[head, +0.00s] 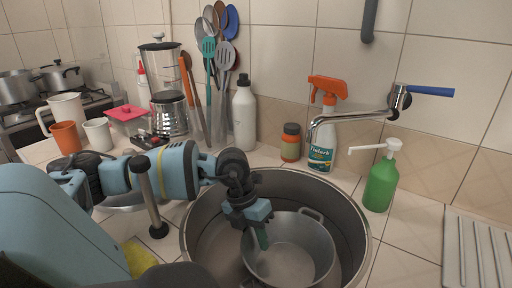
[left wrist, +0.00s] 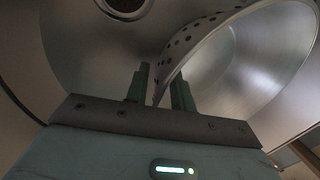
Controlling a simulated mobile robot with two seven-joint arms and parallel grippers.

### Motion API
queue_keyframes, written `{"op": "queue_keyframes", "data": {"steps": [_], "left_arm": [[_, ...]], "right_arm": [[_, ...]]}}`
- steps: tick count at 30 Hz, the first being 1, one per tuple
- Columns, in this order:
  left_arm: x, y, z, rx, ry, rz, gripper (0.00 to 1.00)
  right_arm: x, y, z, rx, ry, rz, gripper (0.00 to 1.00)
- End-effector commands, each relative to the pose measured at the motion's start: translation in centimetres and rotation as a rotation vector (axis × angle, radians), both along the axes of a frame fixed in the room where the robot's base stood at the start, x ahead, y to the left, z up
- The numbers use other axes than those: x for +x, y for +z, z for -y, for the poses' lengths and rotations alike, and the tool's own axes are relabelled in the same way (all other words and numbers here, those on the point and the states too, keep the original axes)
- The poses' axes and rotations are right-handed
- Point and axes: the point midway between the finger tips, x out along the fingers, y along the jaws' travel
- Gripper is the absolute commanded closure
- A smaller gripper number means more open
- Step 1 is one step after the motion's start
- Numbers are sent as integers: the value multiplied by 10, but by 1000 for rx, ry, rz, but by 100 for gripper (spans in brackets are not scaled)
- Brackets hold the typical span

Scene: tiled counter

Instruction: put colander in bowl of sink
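The metal colander (head: 298,250) is inside the round sink bowl (head: 355,215), towards its right and front, below the rim. It looks roughly upright; I cannot tell whether it rests on the bottom. My left gripper (head: 261,238) reaches down into the bowl at the colander's left side. In the left wrist view the perforated colander wall (left wrist: 205,38) runs down between the two green fingers (left wrist: 160,92), which are closed around it. The sink drain (left wrist: 125,6) shows at the top there. The left fingertips are partly hidden. My right gripper is not in view.
The faucet (head: 350,116) hangs over the back of the sink. Behind are a spray bottle (head: 323,135), a jar (head: 291,143) and a white bottle (head: 244,115). A green soap dispenser (head: 381,184) stands at the right, near a ridged drainboard (head: 475,250).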

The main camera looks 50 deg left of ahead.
Motion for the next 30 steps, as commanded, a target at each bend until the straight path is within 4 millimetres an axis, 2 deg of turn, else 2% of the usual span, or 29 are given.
{"op": "queue_keyframes", "data": {"steps": [4,7,15,21,30], "left_arm": [[0,7,-2,2,1,2,76],[-1,20,-6,3,2,3,76],[-6,71,-23,4,1,3,76],[-9,101,-32,2,2,2,76],[-11,116,-36,0,-1,-1,76]], "right_arm": [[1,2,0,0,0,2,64],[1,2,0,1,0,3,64],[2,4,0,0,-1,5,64],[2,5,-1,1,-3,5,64],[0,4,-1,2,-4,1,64]]}}
